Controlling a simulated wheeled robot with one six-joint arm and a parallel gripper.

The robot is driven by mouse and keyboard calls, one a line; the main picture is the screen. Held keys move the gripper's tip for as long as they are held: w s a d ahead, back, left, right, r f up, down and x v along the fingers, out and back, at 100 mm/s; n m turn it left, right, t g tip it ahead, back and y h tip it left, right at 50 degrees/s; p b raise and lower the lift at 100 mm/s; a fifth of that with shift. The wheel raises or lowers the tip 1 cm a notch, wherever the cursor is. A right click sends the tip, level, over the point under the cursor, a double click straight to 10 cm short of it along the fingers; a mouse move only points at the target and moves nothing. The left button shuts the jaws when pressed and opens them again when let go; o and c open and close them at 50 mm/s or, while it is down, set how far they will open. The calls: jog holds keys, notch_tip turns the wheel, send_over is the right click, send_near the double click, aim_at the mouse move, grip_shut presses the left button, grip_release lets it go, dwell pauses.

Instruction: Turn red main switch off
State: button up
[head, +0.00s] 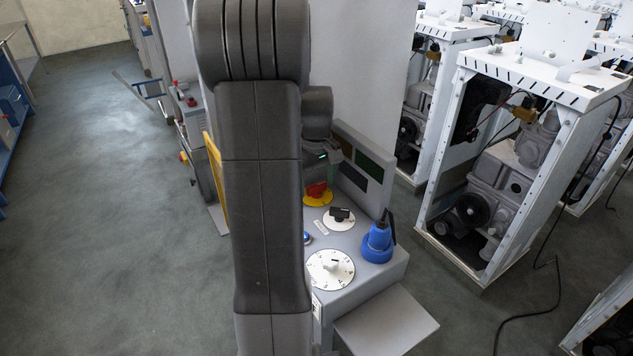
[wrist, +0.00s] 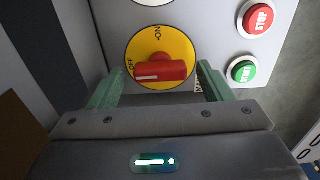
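The red main switch (wrist: 165,71) is a bar-shaped knob on a round yellow plate (wrist: 180,45) marked ON at the top and OFF at the left. The bar lies roughly level in the wrist view, with its white mark at the left end, near OFF. My gripper (wrist: 159,74) is open, its two green fingers on either side of the knob with gaps to it. In the head view the red switch (head: 316,189) shows on the grey panel, below the end of my arm; the fingers are hard to make out there.
A red STOP button (wrist: 258,19) and a green START button (wrist: 243,70) sit right of the switch. The console also bears a black knob (head: 340,213), a white dial (head: 330,269) and a blue socket (head: 377,243). White machine frames (head: 520,150) stand at right.

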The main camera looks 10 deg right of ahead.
aim_at(316, 185)
jog(key=shift+r, duration=0.1)
notch_tip(316, 185, up, 14)
jog(key=b, duration=0.1)
jog(key=shift+f, duration=0.2)
jog(key=shift+f, duration=0.15)
dwell(0.3)
notch_tip(316, 185, down, 14)
jog(key=shift+r+p, duration=0.15)
jog(key=shift+p, duration=0.35)
